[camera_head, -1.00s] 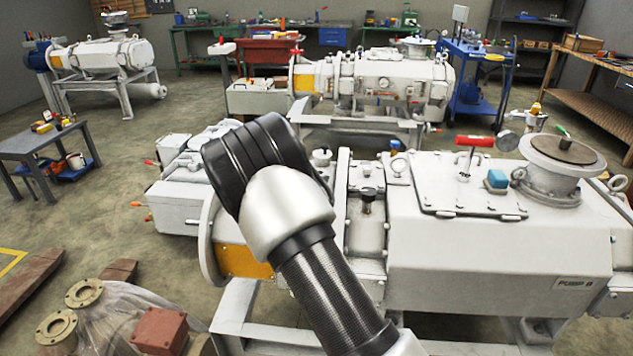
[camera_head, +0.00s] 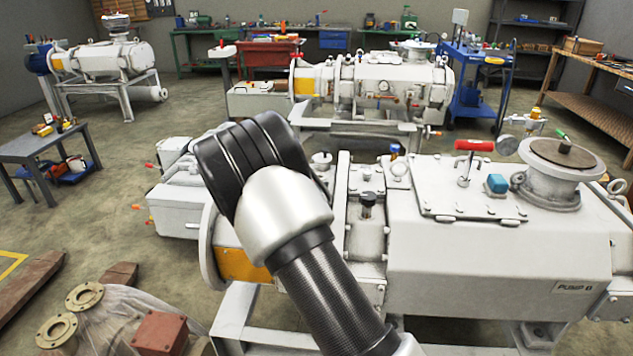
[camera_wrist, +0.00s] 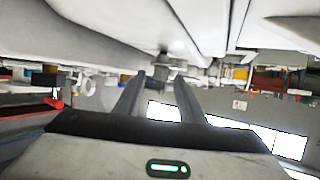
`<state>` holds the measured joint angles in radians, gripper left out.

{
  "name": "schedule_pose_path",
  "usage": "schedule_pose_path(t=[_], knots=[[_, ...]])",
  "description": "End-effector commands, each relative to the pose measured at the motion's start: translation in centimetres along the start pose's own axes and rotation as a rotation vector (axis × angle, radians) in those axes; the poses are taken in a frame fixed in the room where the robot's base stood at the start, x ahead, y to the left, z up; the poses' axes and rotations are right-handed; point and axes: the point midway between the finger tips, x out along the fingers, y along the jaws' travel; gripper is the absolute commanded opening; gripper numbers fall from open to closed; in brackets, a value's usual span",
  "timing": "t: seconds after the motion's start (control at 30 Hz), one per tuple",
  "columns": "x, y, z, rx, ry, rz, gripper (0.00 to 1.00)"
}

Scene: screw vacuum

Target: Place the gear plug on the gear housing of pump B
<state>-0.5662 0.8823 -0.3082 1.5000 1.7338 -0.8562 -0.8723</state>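Pump B (camera_head: 500,245) is the large white machine across the foreground of the head view, with its name plate (camera_head: 573,287) at the lower right. A dark knob (camera_head: 367,201) stands on its middle block; I cannot tell whether this is the gear plug. I cannot single out the gear housing with certainty. My gripper (camera_wrist: 161,78) shows in the wrist view with its fingers apart and a gap between them. A small grey shape (camera_wrist: 168,64) lies by the fingertips, with no clear sign of being gripped. In the head view my arm hides the gripper.
A red T-handle (camera_head: 474,146), a blue block (camera_head: 497,184) and a round flange (camera_head: 560,165) rise from the pump's top. A second pump (camera_head: 375,85) stands behind. A grey table (camera_head: 42,143) stands left, with open floor (camera_head: 110,215) between.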

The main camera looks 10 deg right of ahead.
Motion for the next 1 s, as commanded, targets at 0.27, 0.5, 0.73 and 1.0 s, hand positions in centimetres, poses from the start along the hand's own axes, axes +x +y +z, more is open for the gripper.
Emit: schedule_pose_path(t=[0.27, 0.5, 0.73, 1.0], knots=[[-6.3, -0.1, -0.2, -0.001, -0.001, -0.002, 0.36], [-9.2, 0.0, -0.1, -0.001, -0.001, 0.0, 0.36], [-10.1, -1.5, -5.5, 0.072, -0.038, -0.185, 0.36], [-18.5, 0.2, -16.2, 0.089, -0.206, -0.72, 0.36]])
